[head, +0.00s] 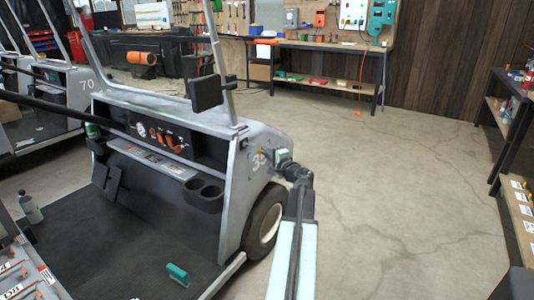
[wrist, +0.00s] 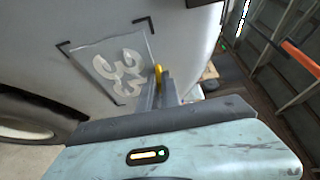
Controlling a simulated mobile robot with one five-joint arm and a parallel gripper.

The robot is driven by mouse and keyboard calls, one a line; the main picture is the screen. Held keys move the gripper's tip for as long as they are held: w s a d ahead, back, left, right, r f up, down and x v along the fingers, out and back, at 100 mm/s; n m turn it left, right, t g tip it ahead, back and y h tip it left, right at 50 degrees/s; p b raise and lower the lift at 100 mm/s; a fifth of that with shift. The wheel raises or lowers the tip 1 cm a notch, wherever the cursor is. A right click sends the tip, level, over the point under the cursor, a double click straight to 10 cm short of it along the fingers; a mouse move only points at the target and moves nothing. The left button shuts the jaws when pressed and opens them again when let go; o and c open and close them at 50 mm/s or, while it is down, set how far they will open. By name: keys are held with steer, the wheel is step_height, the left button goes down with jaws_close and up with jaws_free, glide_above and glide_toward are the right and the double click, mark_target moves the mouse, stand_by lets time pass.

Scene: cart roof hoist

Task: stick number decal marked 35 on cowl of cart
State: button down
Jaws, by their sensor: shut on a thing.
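The number decal marked 35 (wrist: 115,65) is a clear-grey sheet with pale digits. It lies against or just off the pale cowl (wrist: 185,45) of the cart, with its top corners close to two black corner marks; I cannot tell whether it touches. In the head view the digits (head: 259,160) show on the cowl's right end (head: 262,142), partly hidden. My gripper (wrist: 160,82) is at the decal's right edge, its fingers shut around a small yellow piece (wrist: 158,70) that looks like the decal's tab. In the head view my gripper (head: 283,160) is beside the cowl.
A teal hand tool (head: 177,273) lies on the cart's dark floor. The cart's front wheel (head: 265,222) is below the cowl. A workbench (head: 320,48) stands at the back, and shelves (head: 507,105) stand at the right. The concrete floor between is clear.

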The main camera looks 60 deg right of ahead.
steer(key=c, duration=1.5)
jaws_free()
steer(key=o, duration=0.5)
steer(key=s, duration=0.7)
